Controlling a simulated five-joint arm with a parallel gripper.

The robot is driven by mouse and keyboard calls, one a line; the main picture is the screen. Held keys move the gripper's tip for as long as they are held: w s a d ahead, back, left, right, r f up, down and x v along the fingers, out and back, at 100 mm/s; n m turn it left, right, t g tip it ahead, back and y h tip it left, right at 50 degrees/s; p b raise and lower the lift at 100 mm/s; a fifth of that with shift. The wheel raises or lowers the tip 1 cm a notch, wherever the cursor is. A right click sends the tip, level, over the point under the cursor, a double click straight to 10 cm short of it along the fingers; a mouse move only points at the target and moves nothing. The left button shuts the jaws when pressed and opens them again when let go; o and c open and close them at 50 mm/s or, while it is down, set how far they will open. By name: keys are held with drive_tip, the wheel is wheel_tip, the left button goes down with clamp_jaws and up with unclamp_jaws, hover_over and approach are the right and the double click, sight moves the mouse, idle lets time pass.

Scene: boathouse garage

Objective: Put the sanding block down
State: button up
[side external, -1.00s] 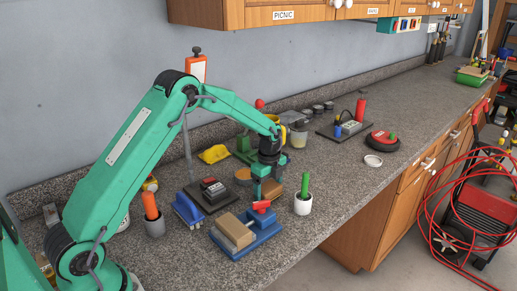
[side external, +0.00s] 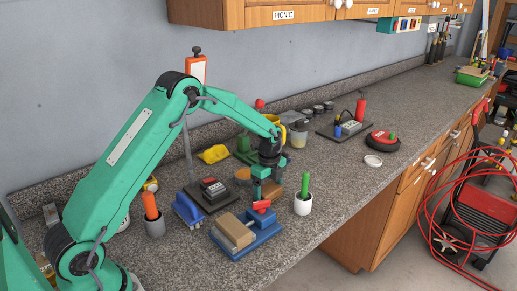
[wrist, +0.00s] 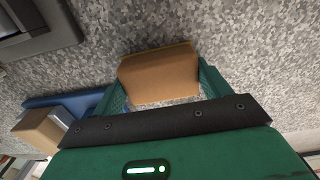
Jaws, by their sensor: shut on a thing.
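A brown block, which I take to be the sanding block (wrist: 158,75), sits between the two green fingers of my gripper (wrist: 163,92) in the wrist view. My gripper is shut on it, with speckled grey counter beyond. In the side view my gripper (side external: 263,190) points down, low over the counter, and the brown block (side external: 274,190) shows partly behind the fingers. I cannot tell whether the block touches the counter.
A blue fixture (side external: 262,235) with a tan wooden block (side external: 233,231) stands just in front of my gripper. A white cup with a green handle (side external: 303,204) is close on the right. A dark plate with a device (side external: 210,198) is on the left. Open counter (side external: 345,185) lies further right.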

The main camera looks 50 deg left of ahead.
drive_tip(key=o, duration=0.9)
drive_tip(key=shift+r, duration=3.85)
clamp_jaws()
drive_tip(key=shift+r, duration=0.15)
